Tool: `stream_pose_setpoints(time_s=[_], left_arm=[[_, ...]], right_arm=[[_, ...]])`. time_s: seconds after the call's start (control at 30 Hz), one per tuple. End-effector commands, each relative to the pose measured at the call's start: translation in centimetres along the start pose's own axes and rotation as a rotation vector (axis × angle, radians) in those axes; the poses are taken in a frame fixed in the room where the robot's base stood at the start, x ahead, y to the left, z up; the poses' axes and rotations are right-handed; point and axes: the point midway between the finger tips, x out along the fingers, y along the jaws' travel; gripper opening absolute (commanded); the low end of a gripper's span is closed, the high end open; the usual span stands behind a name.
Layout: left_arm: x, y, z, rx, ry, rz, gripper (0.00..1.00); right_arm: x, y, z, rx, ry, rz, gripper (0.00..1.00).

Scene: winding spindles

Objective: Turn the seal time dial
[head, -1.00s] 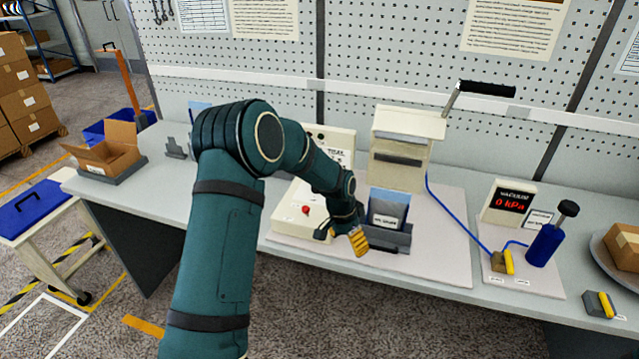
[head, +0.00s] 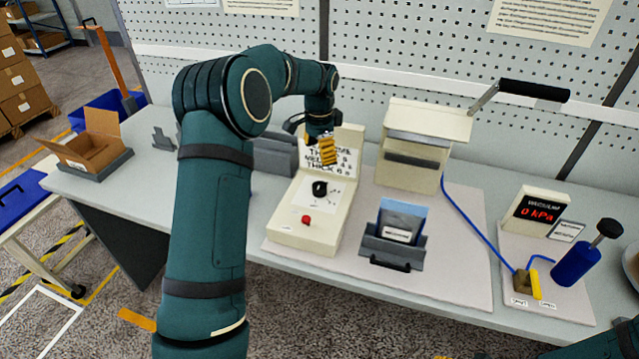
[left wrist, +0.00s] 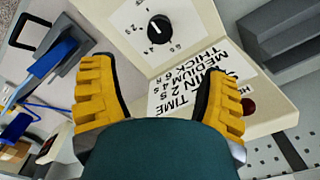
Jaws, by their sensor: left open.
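The seal time dial is a black knob (head: 319,188) on the sloped face of a cream control box (head: 300,228), above a red button (head: 306,220). In the left wrist view the dial (left wrist: 159,28) shows a white pointer line and numbers around it. My left gripper (head: 325,150) has yellow fingers and is open and empty. It is above and behind the dial, in front of the box's upright label panel, not touching the dial. In the left wrist view the dial lies beyond and between the open fingers (left wrist: 155,95).
A cream sealer (head: 420,145) with a black-handled lever stands right of the box. A pouch in a grey holder (head: 392,245) sits before it. A vacuum display (head: 538,212) and blue pump (head: 575,265) are farther right. An open carton (head: 92,150) is at left.

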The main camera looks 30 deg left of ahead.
Motion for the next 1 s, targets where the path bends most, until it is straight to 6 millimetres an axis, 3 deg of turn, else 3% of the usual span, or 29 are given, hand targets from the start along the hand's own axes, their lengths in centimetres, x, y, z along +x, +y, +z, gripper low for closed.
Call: stream_pose_setpoints(time_s=[0.6, 0.8, 1.0], left_arm=[[11.1, 0.0, 0.1, -0.001, -0.002, 0.002, 0.75], [12.7, 0.0, 0.1, -0.001, -0.001, 0.0, 0.75], [13.0, 0.0, 0.0, -0.001, 0.0, 0.0, 0.75]], right_arm=[[0.9, 0.3, 0.2, -0.001, -0.002, 0.001, 0.47], [1.0, 0.3, 0.2, -0.001, -0.003, 0.001, 0.47], [1.0, 0.3, 0.2, -0.001, -0.003, 0.001, 0.47]])
